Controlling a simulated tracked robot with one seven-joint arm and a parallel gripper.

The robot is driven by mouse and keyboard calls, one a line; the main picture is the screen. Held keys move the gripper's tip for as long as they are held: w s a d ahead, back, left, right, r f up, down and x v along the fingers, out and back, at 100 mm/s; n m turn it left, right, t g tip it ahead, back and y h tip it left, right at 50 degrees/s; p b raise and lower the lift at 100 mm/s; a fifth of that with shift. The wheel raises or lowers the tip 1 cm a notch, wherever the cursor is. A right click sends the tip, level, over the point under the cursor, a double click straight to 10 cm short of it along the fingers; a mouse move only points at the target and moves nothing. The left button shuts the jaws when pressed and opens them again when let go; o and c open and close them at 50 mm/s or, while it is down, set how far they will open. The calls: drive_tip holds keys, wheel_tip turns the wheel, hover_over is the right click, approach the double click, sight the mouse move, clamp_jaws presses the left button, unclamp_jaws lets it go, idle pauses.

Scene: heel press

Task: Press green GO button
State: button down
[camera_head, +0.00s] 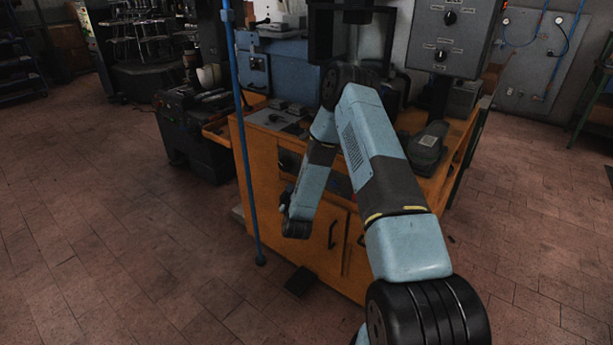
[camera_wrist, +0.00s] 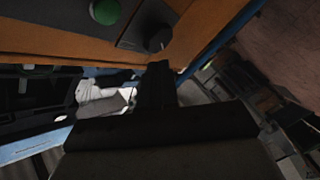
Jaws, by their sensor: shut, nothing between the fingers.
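The green button (camera_wrist: 104,11) is a round green cap in a dark ring, at the top edge of the wrist view. It sits on a dark panel on an orange surface. My gripper (camera_wrist: 158,72) is a narrow dark shape in the middle of the wrist view, with its fingers together and nothing between them. Its tips appear below and to the right of the button in the picture, apart from it. In the head view I cannot make out the button, and my own arm covers part of the cabinet front.
A black knob (camera_wrist: 158,40) sits right of the button, near the gripper tips in the picture. The orange cabinet (camera_head: 300,240) carries a blue machine (camera_head: 275,70) and a grey control box (camera_head: 452,35). A thin blue pole (camera_head: 243,150) stands at the cabinet's left.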

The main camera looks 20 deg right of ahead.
drive_tip(key=w+d, duration=0.5)
drive_tip(key=d, duration=0.1)
drive_tip(key=shift+d, duration=0.4)
idle(0.9)
drive_tip(key=shift+w+d, duration=0.1)
drive_tip(key=shift+d, duration=0.05)
idle(1.0)
drive_tip(key=shift+w+d+r, duration=0.1)
drive_tip(key=shift+w+d, duration=0.05)
drive_tip(key=shift+d, duration=0.1)
drive_tip(key=shift+w+d, duration=0.3)
drive_tip(key=shift+d, duration=0.1)
idle(1.2)
drive_tip(key=shift+a, duration=0.1)
drive_tip(key=shift+s+a, duration=0.55)
drive_tip(key=shift+a, duration=0.1)
